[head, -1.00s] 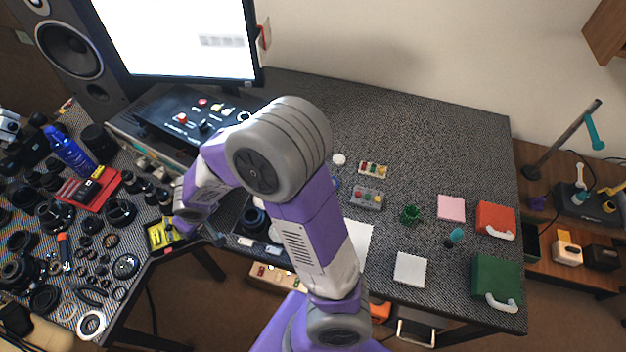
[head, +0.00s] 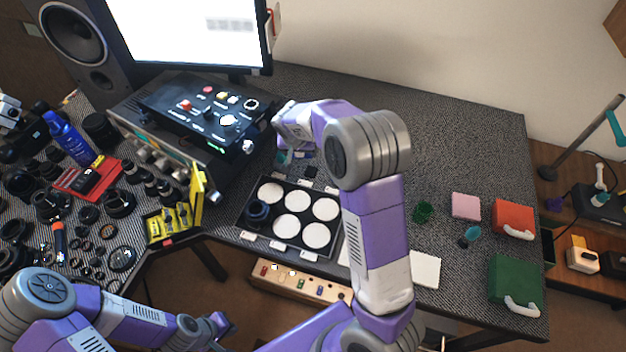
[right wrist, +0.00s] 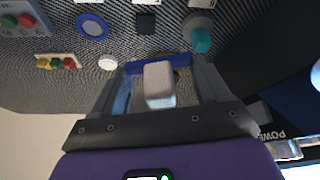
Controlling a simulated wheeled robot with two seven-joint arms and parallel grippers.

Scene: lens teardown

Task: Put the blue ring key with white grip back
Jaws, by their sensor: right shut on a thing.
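The white grip (right wrist: 158,85) of the blue ring key stands between the fingers of my right gripper (right wrist: 165,75), which is shut on it. A blue part (right wrist: 135,67) shows just behind the grip; most of the key is hidden. In the head view my right gripper is over the back of the table, just right of the control box, and largely hidden by its arm. My left gripper (head: 217,332) is low at the bottom left, off the table; its fingers are too small to tell their opening.
A blue ring (right wrist: 92,27), a black square (right wrist: 147,22) and a teal knob (right wrist: 200,40) lie near my right gripper. The control box (head: 205,112) stands close by. A tray with white discs (head: 247,232) and an open yellow case (head: 198,197) are in front. The back right table is clear.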

